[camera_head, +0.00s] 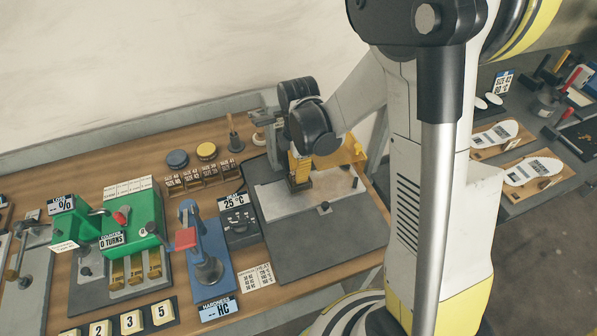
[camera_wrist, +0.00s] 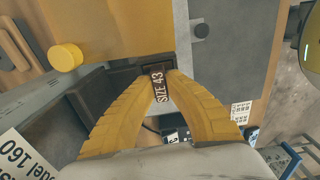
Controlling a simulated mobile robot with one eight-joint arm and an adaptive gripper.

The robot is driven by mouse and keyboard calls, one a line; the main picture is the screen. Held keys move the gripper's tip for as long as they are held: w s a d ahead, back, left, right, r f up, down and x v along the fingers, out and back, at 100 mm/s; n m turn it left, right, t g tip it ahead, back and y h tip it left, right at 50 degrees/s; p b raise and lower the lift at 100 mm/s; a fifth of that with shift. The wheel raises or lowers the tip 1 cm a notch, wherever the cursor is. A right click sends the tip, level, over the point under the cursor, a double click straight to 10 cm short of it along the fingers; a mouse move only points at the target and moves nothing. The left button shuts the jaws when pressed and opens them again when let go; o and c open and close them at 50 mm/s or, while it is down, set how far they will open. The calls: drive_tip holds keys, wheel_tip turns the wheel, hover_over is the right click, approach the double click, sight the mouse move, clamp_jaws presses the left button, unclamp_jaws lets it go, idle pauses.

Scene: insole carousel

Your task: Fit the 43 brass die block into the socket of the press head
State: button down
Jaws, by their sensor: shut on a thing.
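My gripper (camera_wrist: 162,76) has yellow ribbed fingers, shut on a dark block labelled SIZE 43 (camera_wrist: 158,88), the 43 die block. In the wrist view the block's far end is at a dark recess (camera_wrist: 152,66) beside the yellow-orange press part (camera_wrist: 115,22). I cannot tell whether the block is inside the socket or just in front of it. In the head view my gripper (camera_head: 299,165) points down over the press's pale plate (camera_head: 265,203), and the yellow press part (camera_head: 347,153) shows behind it, partly hidden by my arm.
A rack of labelled blocks (camera_head: 190,183) stands left of the press. A temperature box (camera_head: 238,215) reading 25 °C, a blue hardness tester (camera_head: 208,262) and a green machine (camera_head: 130,225) stand further left. The dark press base (camera_head: 325,240) is clear in front.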

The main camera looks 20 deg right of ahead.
drive_tip(key=c, duration=1.5)
unclamp_jaws()
drive_tip(key=shift+f, duration=0.1)
drive_tip(key=shift+c, duration=0.2)
wheel_tip(320, 180, up, 12)
drive_tip(key=p, duration=0.4)
drive_tip(key=s+r+m+t, duration=0.7)
drive_tip(key=s+r+m, duration=0.3)
drive_tip(key=m, duration=0.8)
drive_tip(key=s, duration=0.2)
drive_tip(key=shift+s+r, duration=0.35)
